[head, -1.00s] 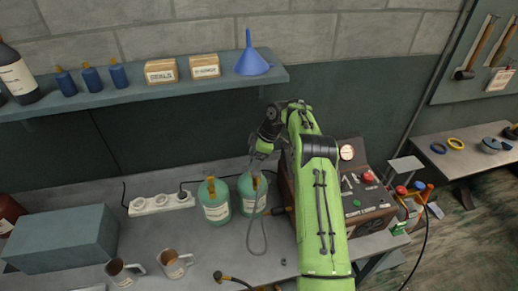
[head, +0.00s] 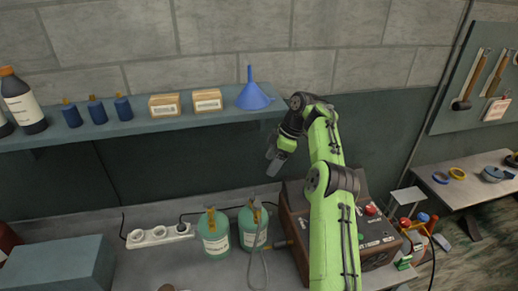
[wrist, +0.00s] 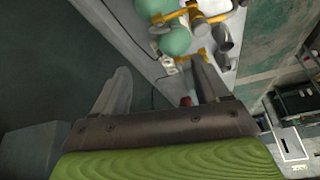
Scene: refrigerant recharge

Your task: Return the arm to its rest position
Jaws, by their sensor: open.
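My green arm rises at the right of the head view, in front of the brown recharge machine (head: 294,203). My gripper (head: 272,168) hangs above the bench, up and to the right of the two green refrigerant bottles (head: 215,240) (head: 251,232). In the wrist view my gripper (wrist: 160,85) has its two grey fingers wide apart with nothing between them. The green bottles show beyond the fingers at the top of the wrist view (wrist: 175,38). A grey hose (head: 262,260) hangs by the right bottle, apart from my gripper.
A wall shelf (head: 180,122) carries a blue funnel (head: 253,97), two boxes and several bottles, close to my wrist's left. A white power strip (head: 158,235) and a grey box (head: 60,265) are on the bench. A side table (head: 470,185) stands at the right.

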